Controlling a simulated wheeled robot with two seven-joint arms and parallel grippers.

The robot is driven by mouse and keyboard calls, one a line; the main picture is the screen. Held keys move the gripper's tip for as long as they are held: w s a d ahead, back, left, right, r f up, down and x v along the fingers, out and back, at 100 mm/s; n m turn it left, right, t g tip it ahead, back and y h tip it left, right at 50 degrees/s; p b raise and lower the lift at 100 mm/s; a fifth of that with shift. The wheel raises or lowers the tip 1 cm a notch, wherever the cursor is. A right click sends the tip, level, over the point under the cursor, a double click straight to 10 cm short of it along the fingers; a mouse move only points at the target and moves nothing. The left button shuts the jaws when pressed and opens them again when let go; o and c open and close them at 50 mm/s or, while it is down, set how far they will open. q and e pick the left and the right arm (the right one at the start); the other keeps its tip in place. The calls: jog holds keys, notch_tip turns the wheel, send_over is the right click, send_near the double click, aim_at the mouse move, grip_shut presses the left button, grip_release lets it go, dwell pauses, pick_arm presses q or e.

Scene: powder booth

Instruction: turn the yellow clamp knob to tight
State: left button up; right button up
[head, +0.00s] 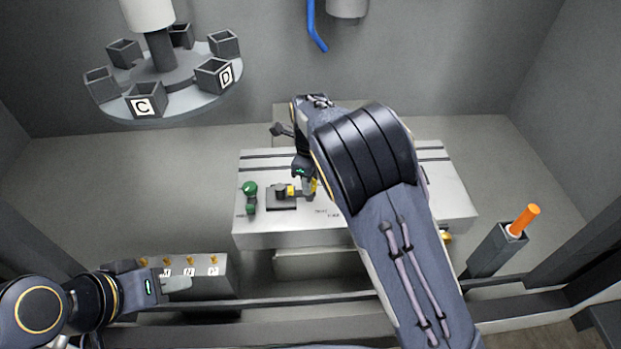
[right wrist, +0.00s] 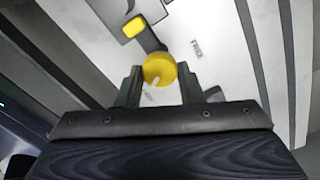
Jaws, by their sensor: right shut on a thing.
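The yellow clamp knob (right wrist: 159,68) is round and sits between the two fingers of my right gripper (right wrist: 160,85), which is shut on it. A white pointer mark on the knob points down and slightly left in the right wrist view. The word FREE (right wrist: 197,48) is printed on the pale table to its right; another label below the knob is mostly hidden. In the head view my right gripper (head: 306,186) reaches down over the fixture, with a bit of yellow at its fingers. My left gripper (head: 176,285) is low at the left, away from the knob; its jaws are unclear.
A smaller yellow block (right wrist: 133,27) sits near the knob. A green-knobbed part (head: 250,190) stands on the slotted table (head: 280,241) at left. A carousel of boxes (head: 160,112) hangs upper left. An orange-handled tool (head: 525,219) stands in a holder at right.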

jog(key=o, duration=1)
notch_tip(320, 180, up, 8)
jog(key=shift+f+b, duration=0.1)
jog(key=shift+b, duration=0.65)
jog(key=shift+d, duration=0.1)
jog(key=s+d+r+n+t+y+b, duration=0.1)
jog(key=s+d+r+n+y, duration=0.1)
jog(key=s+d+n, duration=0.35)
jog(key=s+d+r+n+y+b, duration=0.1)
jog(key=s+d+r+n+y, duration=0.15)
jog(key=s+d, duration=0.5)
jog(key=s+d+f+n+t, duration=0.1)
jog(key=s+f+n+t, duration=0.1)
jog(key=s+n, duration=0.5)
jog(key=s+d+f+n+t+b, duration=0.1)
jog(key=s+d+f+n+t, duration=0.1)
jog(key=s+n, duration=0.4)
jog(key=s, duration=0.4)
jog(key=shift+s+f+n+t+h, duration=0.3)
jog(key=shift+s+n+t+h, duration=0.05)
jog(key=shift+n+t, duration=0.05)
